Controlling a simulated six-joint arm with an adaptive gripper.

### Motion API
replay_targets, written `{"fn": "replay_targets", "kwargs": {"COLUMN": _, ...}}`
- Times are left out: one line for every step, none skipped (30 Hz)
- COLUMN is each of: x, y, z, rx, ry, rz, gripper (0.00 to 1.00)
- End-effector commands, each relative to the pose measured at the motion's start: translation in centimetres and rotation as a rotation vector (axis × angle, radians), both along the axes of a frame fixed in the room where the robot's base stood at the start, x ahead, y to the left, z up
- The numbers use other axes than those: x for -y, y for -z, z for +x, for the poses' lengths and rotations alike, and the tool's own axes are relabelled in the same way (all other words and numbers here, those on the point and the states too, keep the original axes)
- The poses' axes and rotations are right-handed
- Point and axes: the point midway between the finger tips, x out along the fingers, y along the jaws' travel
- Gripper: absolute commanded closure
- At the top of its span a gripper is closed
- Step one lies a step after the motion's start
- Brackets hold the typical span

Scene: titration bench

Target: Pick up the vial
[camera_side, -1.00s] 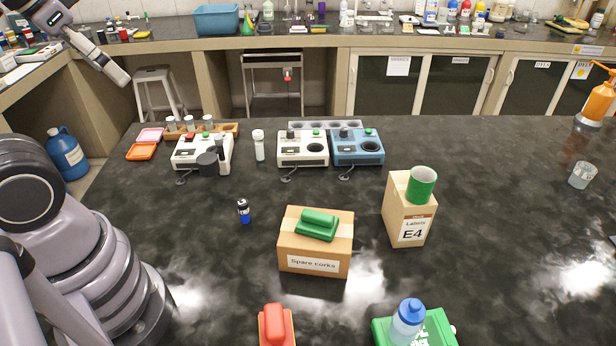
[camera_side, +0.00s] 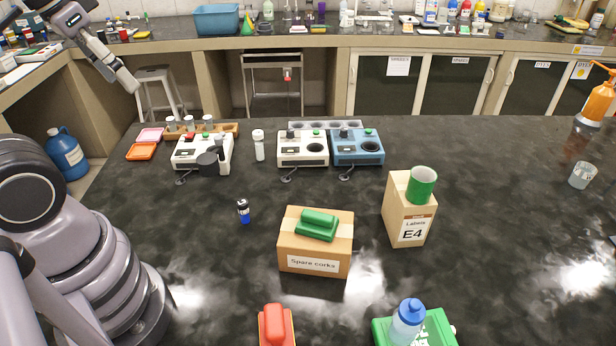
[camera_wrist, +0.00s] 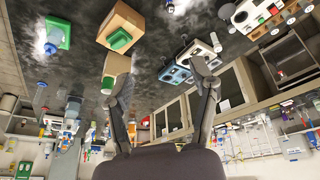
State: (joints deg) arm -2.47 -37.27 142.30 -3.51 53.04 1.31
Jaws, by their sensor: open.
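A clear vial with a white cap (camera_side: 259,145) stands upright on the dark bench, between the left white device and the middle one. It also shows, upside down, in the wrist view (camera_wrist: 215,41). Several more vials (camera_side: 190,123) stand in a wooden rack at the back left; which vial is meant I cannot tell. My gripper (camera_side: 128,83) is high at the upper left in the side view, far from the vials. In the wrist view, its two fingers (camera_wrist: 162,68) are spread with nothing between them.
A white device (camera_side: 203,153), another white one (camera_side: 302,148) and a blue one (camera_side: 357,147) flank the vial. A small blue-and-black cylinder (camera_side: 243,211) is in front. A Spare corks box (camera_side: 316,246) and a Labels box (camera_side: 408,212) stand nearer. The right bench is mostly clear.

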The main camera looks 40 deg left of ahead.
Motion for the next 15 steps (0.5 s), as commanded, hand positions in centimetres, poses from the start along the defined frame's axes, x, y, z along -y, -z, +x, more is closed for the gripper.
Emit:
{"fn": "replay_targets", "kwargs": {"x": 0.0, "y": 0.9, "z": 0.6, "rx": -0.077, "ry": -0.029, "rz": -0.037, "gripper": 0.41}}
{"fn": "replay_targets", "kwargs": {"x": 0.1, "y": 1.5, "z": 1.0, "rx": -0.126, "ry": -0.047, "rz": -0.064, "gripper": 0.41}}
{"fn": "replay_targets", "kwargs": {"x": 0.2, "y": 2.3, "z": 1.5, "rx": -0.194, "ry": -0.076, "rz": -0.108, "gripper": 0.41}}
{"fn": "replay_targets", "kwargs": {"x": 0.3, "y": 2.9, "z": 1.9, "rx": -0.245, "ry": -0.096, "rz": -0.144, "gripper": 0.41}}
{"fn": "replay_targets", "kwargs": {"x": 0.4, "y": 3.6, "z": 2.3, "rx": -0.297, "ry": -0.121, "rz": -0.183, "gripper": 0.41}}
{"fn": "replay_targets", "kwargs": {"x": 0.5, "y": 4.4, "z": 2.8, "rx": -0.362, "ry": -0.152, "rz": -0.236, "gripper": 0.41}}
{"fn": "replay_targets", "kwargs": {"x": 0.5, "y": 5.0, "z": 3.3, "rx": -0.409, "ry": -0.176, "rz": -0.277, "gripper": 0.41}}
{"fn": "replay_targets", "kwargs": {"x": 0.5, "y": 5.7, "z": 3.7, "rx": -0.454, "ry": -0.201, "rz": -0.321, "gripper": 0.41}}
{"fn": "replay_targets", "kwargs": {"x": 0.6, "y": 6.5, "z": 4.2, "rx": -0.513, "ry": -0.236, "rz": -0.381, "gripper": 0.41}}
{"fn": "replay_targets", "kwargs": {"x": 0.6, "y": 7.1, "z": 4.7, "rx": -0.553, "ry": -0.262, "rz": -0.427, "gripper": 0.41}}
{"fn": "replay_targets", "kwargs": {"x": 0.5, "y": 7.8, "z": 5.1, "rx": -0.593, "ry": -0.288, "rz": -0.476, "gripper": 0.41}}
{"fn": "replay_targets", "kwargs": {"x": 0.5, "y": 8.6, "z": 5.7, "rx": -0.643, "ry": -0.326, "rz": -0.54, "gripper": 0.41}}
{"fn": "replay_targets", "kwargs": {"x": 0.4, "y": 9.3, "z": 6.1, "rx": -0.679, "ry": -0.354, "rz": -0.591, "gripper": 0.41}}
{"fn": "replay_targets", "kwargs": {"x": 0.3, "y": 10.0, "z": 6.6, "rx": -0.713, "ry": -0.383, "rz": -0.643, "gripper": 0.41}}
{"fn": "replay_targets", "kwargs": {"x": 0.1, "y": 10.9, "z": 7.2, "rx": -0.756, "ry": -0.421, "rz": -0.714, "gripper": 0.41}}
